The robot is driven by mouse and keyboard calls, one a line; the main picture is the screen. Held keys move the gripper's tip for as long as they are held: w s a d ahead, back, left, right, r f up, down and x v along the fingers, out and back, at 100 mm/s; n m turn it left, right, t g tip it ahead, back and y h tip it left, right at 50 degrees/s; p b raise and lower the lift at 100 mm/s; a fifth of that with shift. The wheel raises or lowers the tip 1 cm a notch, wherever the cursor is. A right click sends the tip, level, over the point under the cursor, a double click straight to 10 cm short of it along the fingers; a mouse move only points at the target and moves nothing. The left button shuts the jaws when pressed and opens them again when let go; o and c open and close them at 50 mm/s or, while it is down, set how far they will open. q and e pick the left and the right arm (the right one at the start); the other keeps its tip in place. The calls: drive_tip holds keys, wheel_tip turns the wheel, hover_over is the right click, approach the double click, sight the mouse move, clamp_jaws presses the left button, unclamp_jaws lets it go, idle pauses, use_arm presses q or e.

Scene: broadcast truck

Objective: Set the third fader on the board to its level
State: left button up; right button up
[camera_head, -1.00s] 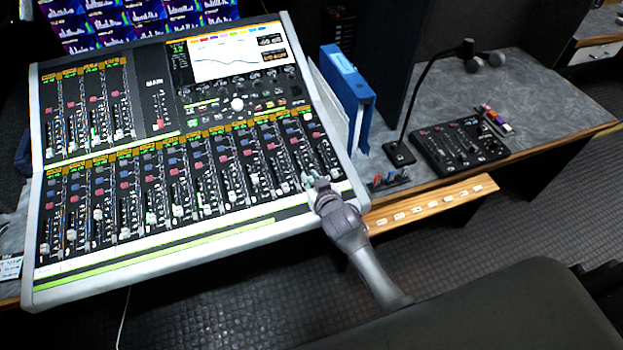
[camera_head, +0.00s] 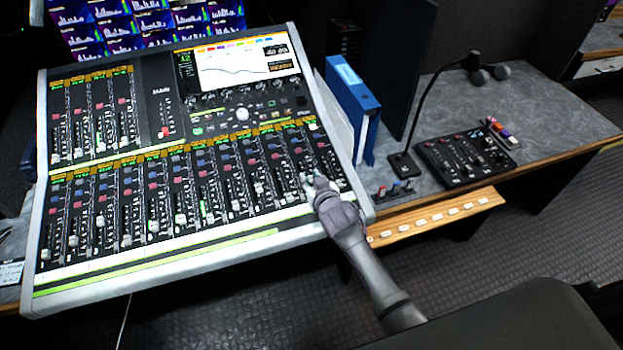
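The mixing board (camera_head: 200,239) is a large tilted console with a pale frame on the desk at left. Its lower bank has a long row of faders with pale caps (camera_head: 97,219) at differing heights. A shorter upper bank (camera_head: 95,118) sits at upper left, beside a main fader with a red cap (camera_head: 165,131). I cannot tell which fader counts as the third. My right gripper (camera_head: 312,183) is over the right end of the lower bank, its fingertips close to the fader strips. Whether it touches a cap or how far its fingers are apart is too small to tell. My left gripper is not in view.
A lit screen (camera_head: 243,60) tops the board. Blue binders (camera_head: 352,95) stand just right of it. A gooseneck microphone (camera_head: 432,105) and a small black control panel (camera_head: 465,155) sit farther right. A wooden strip with pale buttons (camera_head: 437,217) runs along the desk front.

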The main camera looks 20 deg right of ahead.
drive_tip(key=v, duration=1.2)
idle(0.3)
drive_tip(key=s+d+f+n+g, duration=0.15)
drive_tip(key=s+g, duration=0.35)
drive_tip(key=s, duration=0.8)
drive_tip(key=s+d+g, duration=0.2)
drive_tip(key=s+g, duration=0.3)
drive_tip(key=s, duration=0.7)
wheel_tip(320, 180, down, 26)
drive_tip(key=s+g, duration=0.1)
drive_tip(key=s+d+f+g, duration=0.1)
drive_tip(key=s+d+f, duration=0.1)
drive_tip(key=s+f, duration=1.4)
drive_tip(key=shift+s+d+g, duration=0.3)
drive_tip(key=shift+s, duration=0.25)
